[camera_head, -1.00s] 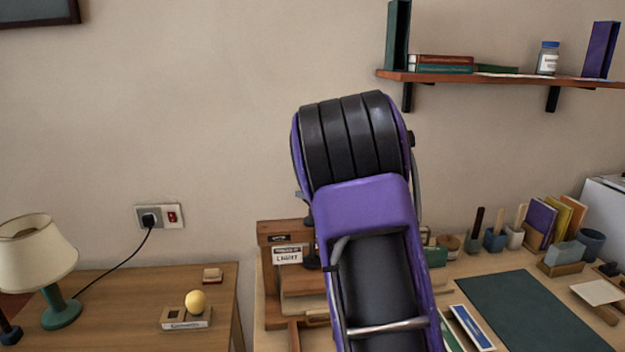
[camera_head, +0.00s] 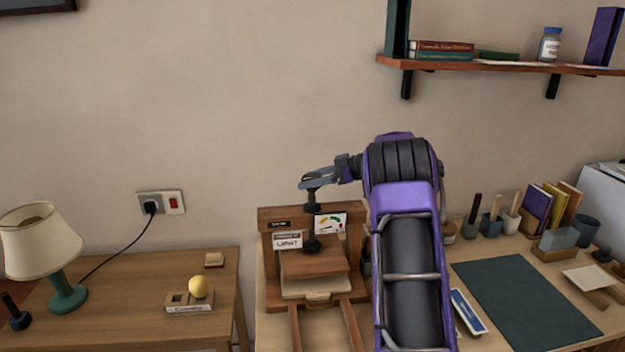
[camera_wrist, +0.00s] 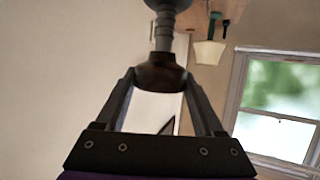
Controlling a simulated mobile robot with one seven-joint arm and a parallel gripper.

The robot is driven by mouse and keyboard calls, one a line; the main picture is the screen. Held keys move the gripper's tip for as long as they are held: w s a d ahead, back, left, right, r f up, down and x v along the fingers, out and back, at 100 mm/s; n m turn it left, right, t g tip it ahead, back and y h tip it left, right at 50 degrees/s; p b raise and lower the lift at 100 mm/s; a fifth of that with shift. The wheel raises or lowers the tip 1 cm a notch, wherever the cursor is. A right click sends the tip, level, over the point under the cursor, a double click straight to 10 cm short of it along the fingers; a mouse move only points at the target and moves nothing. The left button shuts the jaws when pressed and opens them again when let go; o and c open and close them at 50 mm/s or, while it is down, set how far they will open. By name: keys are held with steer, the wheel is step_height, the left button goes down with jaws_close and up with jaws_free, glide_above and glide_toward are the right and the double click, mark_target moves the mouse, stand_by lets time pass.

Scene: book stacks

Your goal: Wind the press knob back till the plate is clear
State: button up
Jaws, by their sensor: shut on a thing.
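The wooden book press (camera_head: 278,216) stands at the left end of the right-hand table. Its dark press knob (camera_head: 312,196) tops an upright screw above the crossbeam. My gripper (camera_head: 312,183) is shut on the knob from the right. In the wrist view my gripper (camera_wrist: 160,78) has a finger on each side of the dark knob (camera_wrist: 160,72), with the screw beyond it. The brown press plate (camera_head: 312,263) hangs below the screw, over a pale block (camera_head: 318,288). I cannot tell whether plate and block touch.
A gauge card (camera_head: 330,223) and a label (camera_head: 287,241) are on the press front. A dark green mat (camera_head: 525,303) lies to the right, with pots and books behind it. A wall shelf (camera_head: 490,64) is above. A lamp (camera_head: 40,235) stands on the left table.

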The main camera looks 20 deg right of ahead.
steer(key=shift+s+f+n+g+y, duration=0.1)
steer(key=shift+f+n+g+y, duration=0.25)
steer(key=shift+n+g, duration=0.25)
steer(key=shift+f+n+g+y, duration=0.35)
steer(key=shift+n+g, duration=0.15)
steer(key=shift+g, duration=0.2)
steer(key=shift+a+n+g, duration=0.15)
steer(key=shift+n+g, duration=0.35)
steer(key=shift+g, duration=0.1)
steer(key=o, duration=1.4)
steer(key=shift+c, duration=0.2)
steer(key=shift+r, duration=0.3)
steer(key=shift+r, duration=0.15)
